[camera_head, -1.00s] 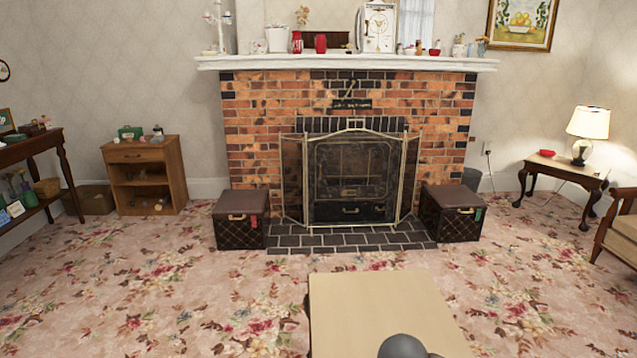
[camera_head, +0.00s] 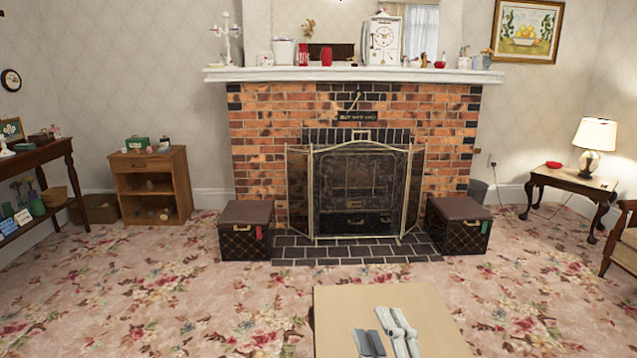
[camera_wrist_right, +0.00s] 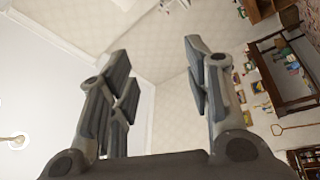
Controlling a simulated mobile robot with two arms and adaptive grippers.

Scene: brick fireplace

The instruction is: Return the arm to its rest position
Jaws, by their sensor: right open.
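My right gripper (camera_head: 385,332) shows at the bottom of the head view, in front of the light wooden table top. Its grey fingers point up the picture, and it holds nothing. In the right wrist view, the two fingers (camera_wrist_right: 157,75) stand wide apart with nothing between them. Beyond them are the pale ceiling and wall, with furniture lying sideways at the right. My left gripper is not in view.
A light wooden table (camera_head: 340,310) stands in front of me. Beyond it are floral carpet, a brick fireplace with a folding screen (camera_head: 356,190), and two dark trunks (camera_head: 245,232) (camera_head: 460,228). A lamp table (camera_head: 570,180) stands right, a wooden cabinet (camera_head: 150,187) left.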

